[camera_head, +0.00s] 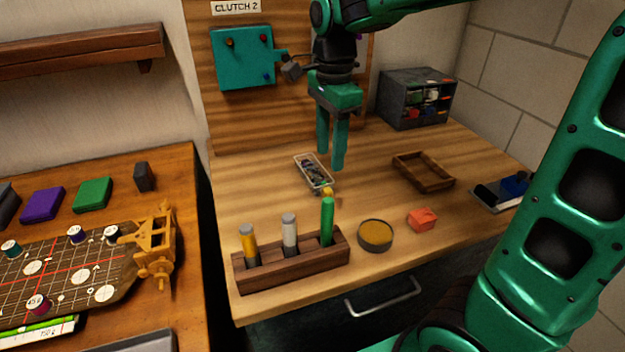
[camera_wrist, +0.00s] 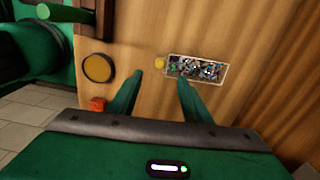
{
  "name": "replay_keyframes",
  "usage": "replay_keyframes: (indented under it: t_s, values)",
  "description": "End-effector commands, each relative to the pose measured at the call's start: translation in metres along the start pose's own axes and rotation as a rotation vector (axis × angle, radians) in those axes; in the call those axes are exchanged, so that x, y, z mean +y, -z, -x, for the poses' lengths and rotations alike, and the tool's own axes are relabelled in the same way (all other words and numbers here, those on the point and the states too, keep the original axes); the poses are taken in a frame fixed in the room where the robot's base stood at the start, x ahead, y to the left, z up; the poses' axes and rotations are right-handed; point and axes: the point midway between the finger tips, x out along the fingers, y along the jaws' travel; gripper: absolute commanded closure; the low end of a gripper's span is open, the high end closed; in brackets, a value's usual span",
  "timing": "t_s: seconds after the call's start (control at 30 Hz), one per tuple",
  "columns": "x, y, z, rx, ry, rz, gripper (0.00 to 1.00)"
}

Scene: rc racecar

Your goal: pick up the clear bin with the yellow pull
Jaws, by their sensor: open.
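The clear bin (camera_head: 313,173) is a narrow see-through tray of small mixed parts on the wooden workbench. Its yellow pull (camera_head: 327,192) is at its near end. In the wrist view the bin (camera_wrist: 203,69) lies just beyond the fingertips, with the yellow pull (camera_wrist: 159,63) at its left end. My gripper (camera_head: 331,167) is green, points down and is open and empty. In the head view it appears above and just right of the bin. In the wrist view the gripper (camera_wrist: 160,75) has its fingers apart, with the right fingertip close to the bin's lower edge.
A wooden rack (camera_head: 290,259) with several markers stands in front. A round yellow dish (camera_head: 375,235), an orange-red block (camera_head: 422,219) and an empty wooden tray (camera_head: 423,171) lie to the right. A grey drawer cabinet (camera_head: 417,98) stands behind. Bare bench surrounds the bin.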

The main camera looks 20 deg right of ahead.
Motion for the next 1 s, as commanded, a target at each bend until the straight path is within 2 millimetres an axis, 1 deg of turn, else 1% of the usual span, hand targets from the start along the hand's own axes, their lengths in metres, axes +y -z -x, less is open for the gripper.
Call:
replay_keyframes:
  t_s: [0.07,0.3,0.57,0.8,0.9,1.0]
  values:
    - [-0.001,-0.002,-0.007,0.001,-0.003,-0.008,0.55]
    - [-0.001,-0.003,-0.042,0.000,-0.003,-0.008,0.55]
    - [-0.002,-0.002,-0.060,0.000,-0.002,-0.007,0.55]
    - [-0.005,-0.001,-0.092,0.000,-0.003,-0.007,0.55]
    - [-0.004,-0.001,-0.102,0.000,-0.003,-0.008,0.55]
    - [-0.005,-0.001,-0.106,0.000,-0.001,-0.008,0.55]
